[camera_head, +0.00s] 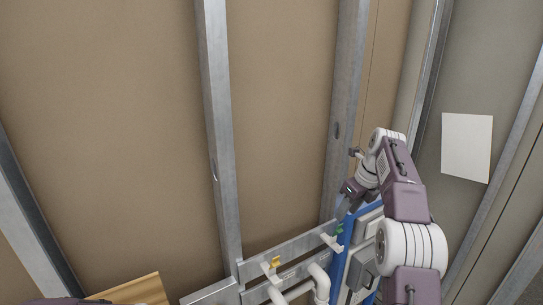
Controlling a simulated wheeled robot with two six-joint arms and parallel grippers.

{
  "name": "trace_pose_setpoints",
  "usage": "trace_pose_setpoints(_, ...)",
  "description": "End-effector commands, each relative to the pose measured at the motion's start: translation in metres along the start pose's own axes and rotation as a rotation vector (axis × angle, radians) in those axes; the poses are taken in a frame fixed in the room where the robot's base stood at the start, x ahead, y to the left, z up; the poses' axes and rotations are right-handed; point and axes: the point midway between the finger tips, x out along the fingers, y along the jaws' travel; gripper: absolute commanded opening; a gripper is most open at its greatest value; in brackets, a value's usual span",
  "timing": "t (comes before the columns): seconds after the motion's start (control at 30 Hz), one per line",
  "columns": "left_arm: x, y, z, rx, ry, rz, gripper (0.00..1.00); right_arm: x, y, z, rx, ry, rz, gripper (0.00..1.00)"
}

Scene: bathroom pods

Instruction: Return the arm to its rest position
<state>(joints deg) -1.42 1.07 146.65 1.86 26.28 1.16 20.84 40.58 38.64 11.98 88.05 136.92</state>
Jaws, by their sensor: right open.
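My right arm (404,195) reaches up from the bottom right, purple-grey with white joints. Its wrist bends down and to the left. My right gripper (344,198) is small in view, beside the metal stud and above the upper end of a blue-edged panel. Its jaws are open, and I see nothing held between them. Whether it touches the panel I cannot tell. My left gripper is out of view.
A blue-edged panel (347,246) with grey boxes stands left of my right arm, partly hidden by it. White pipes (320,283) and metal rails (285,247) are at the bottom middle. Metal studs (217,130) cross brown wallboard. A white sheet (467,147) is at right.

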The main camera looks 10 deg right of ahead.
Motion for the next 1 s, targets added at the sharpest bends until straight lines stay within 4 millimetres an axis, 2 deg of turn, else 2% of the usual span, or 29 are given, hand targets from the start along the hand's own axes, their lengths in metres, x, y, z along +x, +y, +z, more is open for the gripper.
trace_pose_setpoints(0.03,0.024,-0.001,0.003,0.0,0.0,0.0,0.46,0.018,0.008,0.0,-0.02,-0.011,-0.004,0.42)
trace_pose_setpoints(0.13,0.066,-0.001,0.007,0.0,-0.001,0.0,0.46,0.037,0.035,0.003,-0.076,-0.038,-0.012,0.42)
trace_pose_setpoints(0.27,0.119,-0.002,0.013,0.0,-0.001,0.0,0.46,0.088,0.086,-0.024,-0.135,0.02,0.046,0.42)
trace_pose_setpoints(0.37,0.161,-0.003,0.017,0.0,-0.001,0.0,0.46,0.141,0.123,-0.056,-0.266,0.067,0.08,0.42)
trace_pose_setpoints(0.47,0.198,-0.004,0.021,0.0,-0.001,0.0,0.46,0.2,0.158,-0.097,-0.509,0.107,0.111,0.42)
trace_pose_setpoints(0.5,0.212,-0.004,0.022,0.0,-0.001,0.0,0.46,0.224,0.171,-0.118,-0.632,0.121,0.125,0.42)
trace_pose_setpoints(0.57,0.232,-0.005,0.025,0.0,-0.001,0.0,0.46,0.26,0.189,-0.152,-0.844,0.141,0.149,0.42)
trace_pose_setpoints(0.6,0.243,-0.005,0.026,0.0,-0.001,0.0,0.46,0.283,0.2,-0.177,-0.998,0.152,0.168,0.42)
trace_pose_setpoints(0.67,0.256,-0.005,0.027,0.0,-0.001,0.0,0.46,0.314,0.216,-0.216,-1.252,0.163,0.202,0.42)
trace_pose_setpoints(0.7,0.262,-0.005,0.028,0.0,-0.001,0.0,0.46,0.331,0.225,-0.243,-1.437,0.167,0.227,0.42)
trace_pose_setpoints(0.8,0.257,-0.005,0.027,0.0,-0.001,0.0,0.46,0.352,0.239,-0.299,-1.884,0.16,0.293,0.42)
trace_pose_setpoints(0.9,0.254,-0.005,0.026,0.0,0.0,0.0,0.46,0.366,0.243,-0.329,-2.253,0.131,0.334,0.42)
trace_pose_setpoints(0.97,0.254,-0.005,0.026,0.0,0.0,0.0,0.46,0.37,0.241,-0.327,-2.43,0.114,0.312,0.42)
trace_pose_setpoints(1.0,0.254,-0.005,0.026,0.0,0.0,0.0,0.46,0.372,0.237,-0.32,-2.523,0.107,0.284,0.42)
